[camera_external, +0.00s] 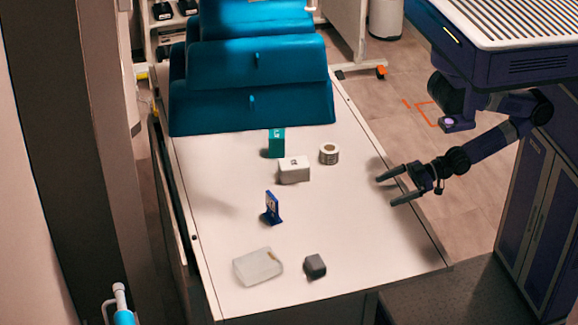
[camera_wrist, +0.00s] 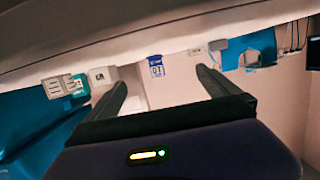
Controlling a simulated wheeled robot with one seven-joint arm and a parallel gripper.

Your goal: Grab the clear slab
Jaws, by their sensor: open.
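The clear slab (camera_external: 257,267) is a pale, see-through rounded block with a small yellowish mark. It lies flat near the front left of the white table (camera_external: 340,245). My gripper (camera_external: 386,191) is over the table's right edge, well to the right of the slab and farther back. It is open, with nothing between its fingers. I cannot surely tell the slab from the other small pale shapes there.
A dark grey block (camera_external: 315,266) lies just right of the slab. A blue stand (camera_external: 271,208) is behind it. Farther back are a white box (camera_external: 294,170), a teal box (camera_external: 276,142) and a ringed white roll (camera_external: 329,153). Large blue bins (camera_external: 250,95) fill the table's back.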

